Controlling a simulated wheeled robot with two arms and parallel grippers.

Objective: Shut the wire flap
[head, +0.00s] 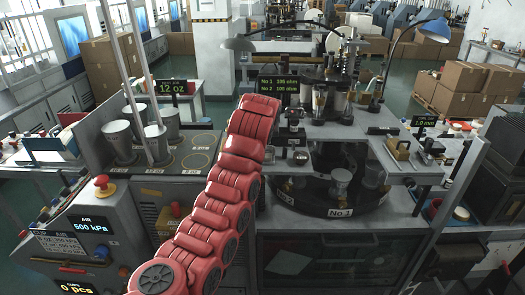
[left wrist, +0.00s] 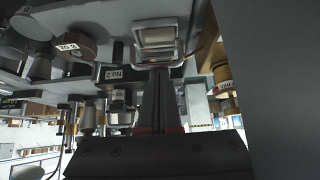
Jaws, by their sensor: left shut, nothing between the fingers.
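My left arm reaches up across the middle of the head view, and its gripper is hidden there behind the red links. In the left wrist view my left gripper (left wrist: 158,75) is shut and empty, its narrow fingers pointing up the picture. Just past the fingertips is a bright wire frame (left wrist: 136,57) around pale blocks, which looks like the wire flap. The fingertips overlap its lower edge in the picture; I cannot tell if they touch it. The flap cannot be made out for sure in the head view. My right gripper is not in view.
The forming machine has a round dark table (head: 340,207) with cups, under a grey top. Left of my arm, metal cups (head: 119,141) stand on a marked plate. A desk lamp (head: 433,27) arches over the right side. A label (left wrist: 114,73) shows upside down beside the frame.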

